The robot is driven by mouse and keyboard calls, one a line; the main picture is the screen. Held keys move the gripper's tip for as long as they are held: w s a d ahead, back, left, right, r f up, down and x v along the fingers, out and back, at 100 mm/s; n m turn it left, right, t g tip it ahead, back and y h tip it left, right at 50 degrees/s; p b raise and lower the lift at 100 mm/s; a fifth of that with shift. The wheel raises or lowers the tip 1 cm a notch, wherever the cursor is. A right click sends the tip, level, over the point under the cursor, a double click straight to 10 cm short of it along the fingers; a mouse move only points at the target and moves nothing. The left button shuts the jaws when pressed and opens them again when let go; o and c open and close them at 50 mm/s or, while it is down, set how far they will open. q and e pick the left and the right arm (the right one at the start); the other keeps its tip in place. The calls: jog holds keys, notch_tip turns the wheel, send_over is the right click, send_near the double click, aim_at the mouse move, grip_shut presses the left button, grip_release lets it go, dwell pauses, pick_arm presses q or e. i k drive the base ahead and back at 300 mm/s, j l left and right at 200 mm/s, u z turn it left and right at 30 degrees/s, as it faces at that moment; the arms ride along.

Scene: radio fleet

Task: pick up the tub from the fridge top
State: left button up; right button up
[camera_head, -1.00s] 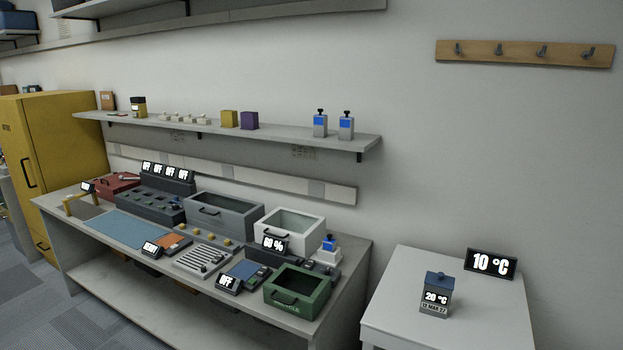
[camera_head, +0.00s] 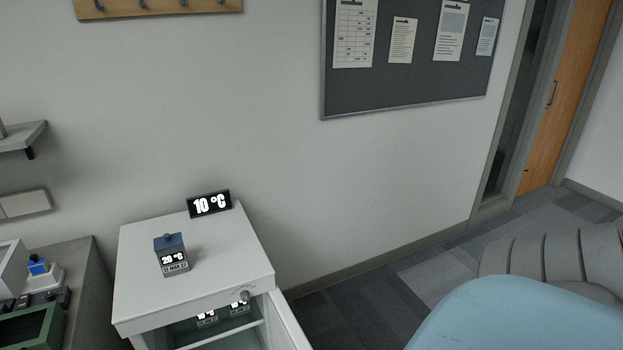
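The tub (camera_head: 172,257) is a small grey container with a dark blue lid and a knob, reading 20 °C with a date label below. It stands upright on the white fridge top (camera_head: 215,262), left of its middle. A black display (camera_head: 209,204) reading 10 °C stands behind it at the back edge. The fridge front is open at the bottom of the view, showing a shelf with similar labelled items (camera_head: 207,319) inside, partly hidden. Neither of my grippers is in view.
The open fridge door (camera_head: 288,322) stands out at the front right. A workbench (camera_head: 84,270) with a green bin (camera_head: 52,328) is at the left. A large light-blue rounded shape (camera_head: 520,318) fills the lower right. Floor shows between it and the fridge.

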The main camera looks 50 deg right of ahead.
aim_at(173, 262)
jog(key=k+l, duration=0.15)
jog(key=l, duration=0.25)
jog(key=k+l, duration=0.2)
jog(key=l, duration=0.15)
jog(key=k+l, duration=0.15)
jog(key=l, duration=0.25)
jog(key=k+l, duration=0.2)
jog(key=l, duration=0.15)
jog(key=k+l, duration=0.15)
jog(key=l, duration=0.25)
jog(key=k+l, duration=0.2)
jog(key=l, duration=0.15)
jog(key=k+l+u, duration=0.1)
jog(key=l, duration=0.3)
jog(key=i+l, duration=0.25)
jog(key=l, duration=0.2)
jog(key=i+l, duration=0.25)
jog(key=l, duration=0.15)
jog(key=i+l, duration=0.2)
jog(key=l, duration=0.25)
jog(key=i+l, duration=0.25)
jog(key=l, duration=0.15)
jog(key=i+l+z, duration=0.1)
jog(key=i+l, duration=0.15)
jog(key=l, duration=0.2)
jog(key=i, duration=0.85)
